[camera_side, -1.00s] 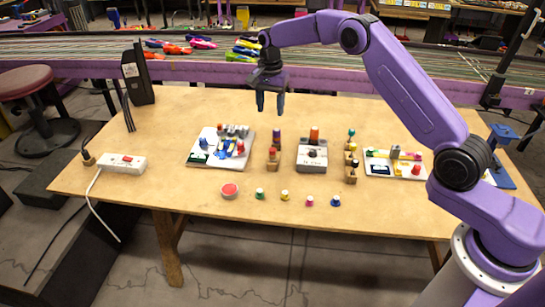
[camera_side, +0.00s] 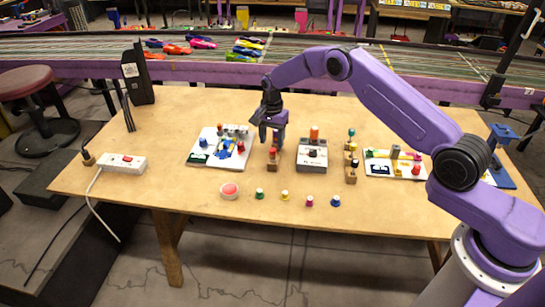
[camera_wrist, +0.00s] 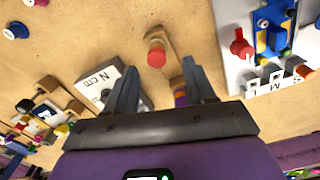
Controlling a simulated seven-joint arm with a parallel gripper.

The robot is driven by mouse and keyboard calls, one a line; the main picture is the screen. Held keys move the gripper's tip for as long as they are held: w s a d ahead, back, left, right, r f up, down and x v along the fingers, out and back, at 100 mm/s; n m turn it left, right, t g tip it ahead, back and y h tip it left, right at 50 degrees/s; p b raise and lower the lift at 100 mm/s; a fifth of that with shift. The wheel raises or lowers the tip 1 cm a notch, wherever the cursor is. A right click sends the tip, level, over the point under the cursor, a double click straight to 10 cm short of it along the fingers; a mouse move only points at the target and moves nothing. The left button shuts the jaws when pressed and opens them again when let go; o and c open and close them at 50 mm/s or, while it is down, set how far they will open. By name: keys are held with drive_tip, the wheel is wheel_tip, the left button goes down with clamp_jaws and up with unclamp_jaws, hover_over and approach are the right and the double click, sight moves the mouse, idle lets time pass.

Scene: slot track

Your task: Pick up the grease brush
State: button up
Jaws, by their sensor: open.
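My gripper (camera_side: 270,139) is open, pointing down over a small wooden holder (camera_wrist: 170,72) left of the table's middle. A red-topped piece (camera_wrist: 156,54) stands in the same holder, and also shows in the side view (camera_side: 272,153).
A white tray of small parts (camera_side: 205,158) lies on the left. A holder with several knobs (camera_side: 351,160) is farther right. A red button (camera_side: 229,190) and several small coloured caps line the front.

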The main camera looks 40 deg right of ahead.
sight(273, 149)
drive_tip(key=shift+s+f, duration=0.2)
drive_tip(key=shift+f, duration=2.4)
clamp_jaws()
